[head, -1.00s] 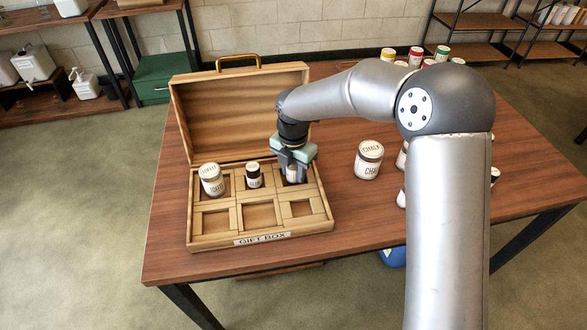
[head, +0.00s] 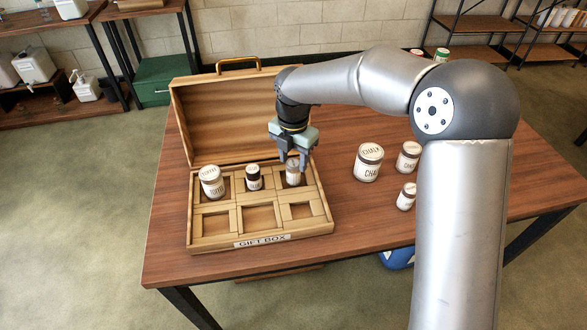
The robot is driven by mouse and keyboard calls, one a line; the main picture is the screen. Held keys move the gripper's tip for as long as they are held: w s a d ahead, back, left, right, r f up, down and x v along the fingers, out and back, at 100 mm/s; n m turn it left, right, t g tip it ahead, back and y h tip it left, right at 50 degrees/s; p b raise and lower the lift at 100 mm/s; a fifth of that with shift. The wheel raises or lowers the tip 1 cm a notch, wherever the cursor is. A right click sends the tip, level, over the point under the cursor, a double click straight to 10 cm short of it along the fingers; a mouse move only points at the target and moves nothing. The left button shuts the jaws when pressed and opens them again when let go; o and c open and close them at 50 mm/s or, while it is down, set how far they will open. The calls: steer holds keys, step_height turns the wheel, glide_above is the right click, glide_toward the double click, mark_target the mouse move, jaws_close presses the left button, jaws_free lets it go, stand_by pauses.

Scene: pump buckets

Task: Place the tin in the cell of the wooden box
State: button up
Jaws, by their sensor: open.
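The open wooden box (head: 212,245), labelled GIFT BOX, stands on the table with two rows of cells. A small pale tin with a grey-brown lid (head: 292,175) stands upright in the back right cell. My gripper (head: 293,164) is open just above and around the top of this tin, fingers pointing down. Whether a finger touches the tin I cannot tell. A larger white tin (head: 211,183) stands in the back left cell, and a small dark tin with a white label (head: 253,178) stands in the back middle cell. The front row cells are empty.
A large CHALK tin (head: 368,163) and two smaller tins (head: 408,157) (head: 406,197) stand on the table (head: 350,220) right of the box. More tins (head: 441,54) show at the back, partly behind my arm. The raised lid (head: 225,115) stands behind the cells.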

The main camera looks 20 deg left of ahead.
mark_target(294, 163)
step_height(294, 163, up, 7)
steer(key=shift+f, duration=0.15)
steer(key=s+d+r+m+h, duration=0.1)
steer(key=s+d+m, duration=0.4)
steer(key=d+m, duration=0.4)
steer(key=s+d+m, duration=0.4)
steer(key=d+m, duration=0.3)
steer(key=d, duration=0.3)
steer(key=s+d+f+m+y, duration=0.1)
steer(key=s+d+f+m, duration=0.2)
steer(key=s+d+m, duration=0.8)
steer(key=s+m, duration=0.4)
steer(key=m, duration=0.1)
steer(key=shift+f, duration=0.2)
